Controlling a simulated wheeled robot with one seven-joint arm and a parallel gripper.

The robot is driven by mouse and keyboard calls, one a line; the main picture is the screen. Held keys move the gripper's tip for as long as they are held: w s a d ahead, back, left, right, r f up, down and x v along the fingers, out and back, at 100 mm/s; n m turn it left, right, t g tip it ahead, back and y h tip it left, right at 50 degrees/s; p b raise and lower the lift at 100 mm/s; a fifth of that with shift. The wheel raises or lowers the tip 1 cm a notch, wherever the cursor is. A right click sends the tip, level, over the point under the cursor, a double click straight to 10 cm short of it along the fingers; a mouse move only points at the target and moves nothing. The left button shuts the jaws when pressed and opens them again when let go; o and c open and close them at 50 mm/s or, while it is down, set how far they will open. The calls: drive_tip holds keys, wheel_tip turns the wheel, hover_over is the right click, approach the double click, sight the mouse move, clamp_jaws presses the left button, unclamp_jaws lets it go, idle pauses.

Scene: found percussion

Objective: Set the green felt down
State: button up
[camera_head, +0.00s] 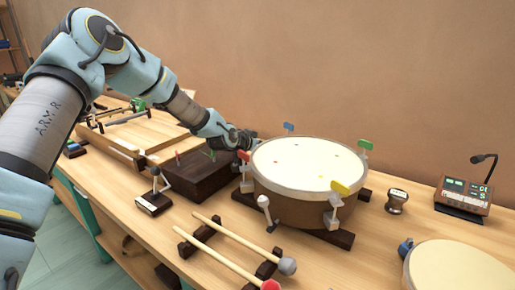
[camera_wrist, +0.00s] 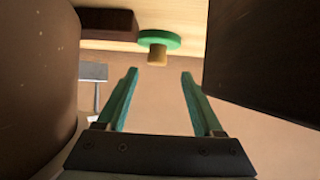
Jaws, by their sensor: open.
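The green felt (camera_wrist: 160,38) is a round green disc with a short wooden knob (camera_wrist: 157,56). In the wrist view it appears upside down, with its disc against the pale wooden tabletop and the knob pointing away from it. My gripper (camera_wrist: 158,78) is open, with its two green fingers apart and nothing between them. The felt lies beyond the fingertips, in line with the gap. In the head view my gripper (camera_head: 246,137) is behind the dark box and beside the drum, and I cannot make out the felt there.
The drum (camera_head: 297,163) stands close to my gripper, and the dark box (camera_head: 196,176) is on its other side. A brown block (camera_wrist: 107,23) lies beside the felt. Mallets (camera_head: 232,250) and a small metal weight (camera_head: 396,201) are on the bench.

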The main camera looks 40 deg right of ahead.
drive_tip(key=shift+v, duration=2.35)
